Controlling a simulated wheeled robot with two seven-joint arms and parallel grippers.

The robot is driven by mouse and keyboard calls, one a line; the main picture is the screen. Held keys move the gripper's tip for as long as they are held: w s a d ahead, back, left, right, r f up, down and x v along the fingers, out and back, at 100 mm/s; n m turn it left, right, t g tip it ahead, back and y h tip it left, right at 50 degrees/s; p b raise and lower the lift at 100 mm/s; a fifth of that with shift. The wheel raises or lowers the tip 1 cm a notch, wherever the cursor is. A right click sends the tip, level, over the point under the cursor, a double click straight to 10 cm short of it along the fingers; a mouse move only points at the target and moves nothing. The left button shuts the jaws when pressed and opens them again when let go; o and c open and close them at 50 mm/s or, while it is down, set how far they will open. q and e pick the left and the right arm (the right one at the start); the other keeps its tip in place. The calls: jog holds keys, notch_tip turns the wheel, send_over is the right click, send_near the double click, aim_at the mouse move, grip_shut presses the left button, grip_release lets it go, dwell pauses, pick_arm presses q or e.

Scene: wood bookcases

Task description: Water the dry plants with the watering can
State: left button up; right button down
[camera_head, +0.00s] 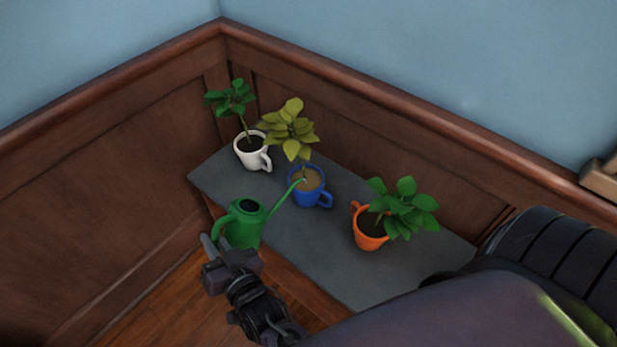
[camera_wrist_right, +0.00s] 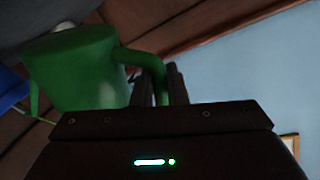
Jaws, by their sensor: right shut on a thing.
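My right gripper (camera_head: 215,243) is shut on the handle of the green watering can (camera_head: 243,226). The can is at the left front edge of the grey shelf top, and its spout runs up and right to the blue mug (camera_head: 308,190). The spout tip is over the pale brown soil in that mug, which holds a yellow-green plant (camera_head: 290,127). The white mug (camera_head: 250,153) and the orange mug (camera_head: 369,232) hold dark green plants and dark soil. The right wrist view shows the can (camera_wrist_right: 75,68) and handle between the fingers (camera_wrist_right: 172,85). My left gripper is not in view.
The grey shelf top (camera_head: 340,265) stands in a corner against brown wood panelling (camera_head: 370,140). Wooden floor (camera_head: 175,315) lies at the lower left. My own dark arm covers the lower right. Bare shelf top lies in front of the orange mug.

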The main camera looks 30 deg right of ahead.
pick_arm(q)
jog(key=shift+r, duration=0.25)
pick_arm(e)
jog(key=shift+w+d+r, duration=0.1)
jog(key=shift+d+r, duration=0.15)
jog(key=shift+r, duration=0.25)
dwell(1.0)
